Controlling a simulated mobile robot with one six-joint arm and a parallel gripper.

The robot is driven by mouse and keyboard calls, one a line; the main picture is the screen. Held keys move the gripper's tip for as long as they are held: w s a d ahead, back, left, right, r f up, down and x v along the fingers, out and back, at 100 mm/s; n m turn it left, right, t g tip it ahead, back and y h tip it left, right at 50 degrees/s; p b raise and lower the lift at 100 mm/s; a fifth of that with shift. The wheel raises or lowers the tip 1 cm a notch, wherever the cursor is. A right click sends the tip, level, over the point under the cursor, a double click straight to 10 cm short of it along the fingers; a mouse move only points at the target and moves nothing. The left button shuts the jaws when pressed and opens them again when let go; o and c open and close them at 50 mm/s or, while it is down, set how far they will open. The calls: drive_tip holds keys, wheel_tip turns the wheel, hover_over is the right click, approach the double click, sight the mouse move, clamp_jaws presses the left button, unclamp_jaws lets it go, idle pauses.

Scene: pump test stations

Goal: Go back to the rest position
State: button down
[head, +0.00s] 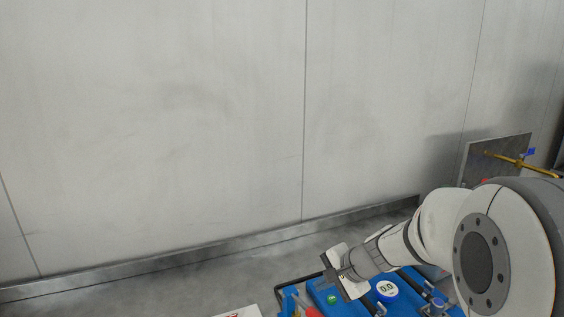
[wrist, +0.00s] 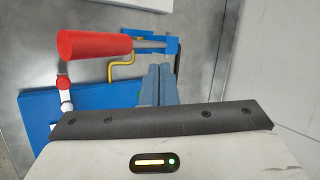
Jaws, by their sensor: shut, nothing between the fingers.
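My gripper shows in the wrist view (wrist: 158,72) with its two grey-blue fingers pressed together and nothing between them. In the head view my arm reaches in from the right, and its wrist end is above the blue pump station (head: 408,284); the fingertips are hard to make out there. In the wrist view the fingers are over the blue base plate (wrist: 105,103) of the station, to the right of a red handle (wrist: 95,44). I cannot tell whether they touch anything.
The station carries a round gauge (head: 387,289) reading 0.0 and a green button (head: 332,299). A grey panel with a yellow pipe (head: 512,161) stands at the right. A white sign (head: 238,312) lies at the bottom. A pale wall (head: 160,130) fills the back; the floor at left is clear.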

drive_tip(key=s+d+r+n+h, duration=0.2)
drive_tip(key=s+n, duration=0.3)
drive_tip(key=s, duration=0.5)
drive_tip(key=s+d+r+n+g+h, duration=0.1)
drive_tip(key=s+d+r+n+h, duration=0.1)
drive_tip(key=s, duration=0.8)
drive_tip(key=d+n+h, duration=0.1)
drive_tip(key=n+h, duration=0.1)
drive_tip(key=n, duration=0.1)
drive_tip(key=shift+s+d+r+n+g, duration=0.15)
drive_tip(key=shift+s+r+n+g, duration=0.15)
drive_tip(key=shift+s+r, duration=0.1)
drive_tip(key=shift+w, duration=0.1)
